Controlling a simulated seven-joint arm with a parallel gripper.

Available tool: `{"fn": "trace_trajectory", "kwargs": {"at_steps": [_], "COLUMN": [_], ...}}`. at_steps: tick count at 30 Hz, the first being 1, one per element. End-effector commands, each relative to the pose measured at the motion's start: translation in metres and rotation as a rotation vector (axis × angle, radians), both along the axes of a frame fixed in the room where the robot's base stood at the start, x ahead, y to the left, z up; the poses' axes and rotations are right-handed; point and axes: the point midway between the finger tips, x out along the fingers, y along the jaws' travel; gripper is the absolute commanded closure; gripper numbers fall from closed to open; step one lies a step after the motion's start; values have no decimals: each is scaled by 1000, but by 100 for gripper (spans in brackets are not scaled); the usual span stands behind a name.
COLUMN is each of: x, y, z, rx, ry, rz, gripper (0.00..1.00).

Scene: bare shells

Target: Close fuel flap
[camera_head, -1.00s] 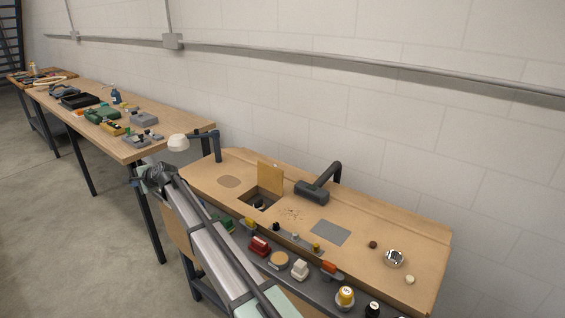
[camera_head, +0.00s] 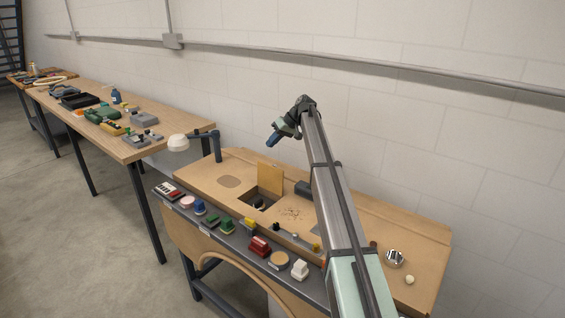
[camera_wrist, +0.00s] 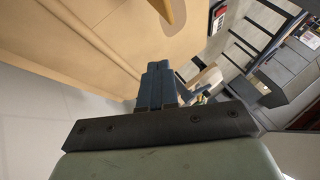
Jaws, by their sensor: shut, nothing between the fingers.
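The fuel flap (camera_head: 271,176) is a tan square panel standing upright, open, at the back edge of a square opening (camera_head: 259,199) in the tan bench top. Dark parts show inside the opening. My gripper (camera_head: 273,140) is shut and empty, raised in the air above the flap in the head view, with its tip pointing down and left. In the wrist view the shut dark blue fingers (camera_wrist: 157,84) point at a tan edge. A tan piece with a curved end (camera_wrist: 172,10) shows at the top there; I cannot tell whether it is the flap.
My arm crosses the bench's right half and hides part of it. A black-armed lamp (camera_head: 207,140) stands at the bench's left end. Several coloured controls line the front ledge, including a red one (camera_head: 258,247). A chrome knob (camera_head: 394,258) sits at the right.

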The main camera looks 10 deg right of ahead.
Motion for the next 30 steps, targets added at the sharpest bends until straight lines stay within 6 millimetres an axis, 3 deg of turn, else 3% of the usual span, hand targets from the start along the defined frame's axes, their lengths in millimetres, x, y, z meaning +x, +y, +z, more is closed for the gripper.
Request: {"fn": "trace_trajectory", "kwargs": {"at_steps": [1, 6, 11, 17, 30], "x": [0, -12, -19, -22, -22], "y": [-30, -96, -124, -120, -74], "z": [2, 6, 7, -3, -61], "rx": [-12, -36, -40, -41, -41], "ry": [-8, -37, -49, -52, -52], "rz": [44, 190, 257, 272, 269], "gripper": [100, 100, 100, 100, 100]}}
